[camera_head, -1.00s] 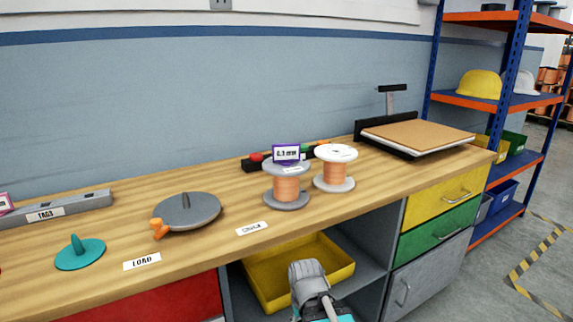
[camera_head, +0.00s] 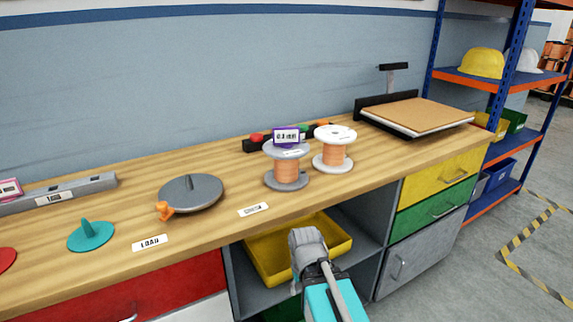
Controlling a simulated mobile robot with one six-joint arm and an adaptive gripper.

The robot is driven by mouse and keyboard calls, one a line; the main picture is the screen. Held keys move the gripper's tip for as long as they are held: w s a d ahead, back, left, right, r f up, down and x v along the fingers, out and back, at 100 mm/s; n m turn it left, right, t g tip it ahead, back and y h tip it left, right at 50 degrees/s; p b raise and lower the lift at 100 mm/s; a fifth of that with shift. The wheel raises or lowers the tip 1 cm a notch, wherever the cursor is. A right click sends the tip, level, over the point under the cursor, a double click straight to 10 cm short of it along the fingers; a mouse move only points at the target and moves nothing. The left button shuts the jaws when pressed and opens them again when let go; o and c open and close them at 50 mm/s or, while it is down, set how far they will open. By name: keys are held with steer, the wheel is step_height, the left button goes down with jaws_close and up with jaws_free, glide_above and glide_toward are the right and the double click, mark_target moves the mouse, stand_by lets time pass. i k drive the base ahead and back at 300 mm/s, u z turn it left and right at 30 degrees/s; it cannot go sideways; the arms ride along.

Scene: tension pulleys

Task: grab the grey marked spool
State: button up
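The grey spool (camera_head: 287,178), wound with copper-orange wire, stands upright on the wooden bench. A purple-framed tag (camera_head: 286,136) sits at its top; its small writing is hard to read. A white spool (camera_head: 334,150) with similar wire stands just to its right and behind. My gripper (camera_head: 307,240) is in front of the bench, below and apart from the grey spool, over the yellow tray. I see it from behind, so its fingers are hidden and I cannot tell whether it is open.
A grey disc with an orange knob (camera_head: 190,194) and a teal disc with a peg (camera_head: 91,236) are on the bench at left. Red and green buttons on a black bar (camera_head: 257,142) are behind the spools. A yellow tray (camera_head: 262,262) is in the shelf below.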

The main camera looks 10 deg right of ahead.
mark_target(285, 177)
steer(key=z, duration=0.3)
steer(key=k, duration=1)
steer(key=u, duration=0.25)
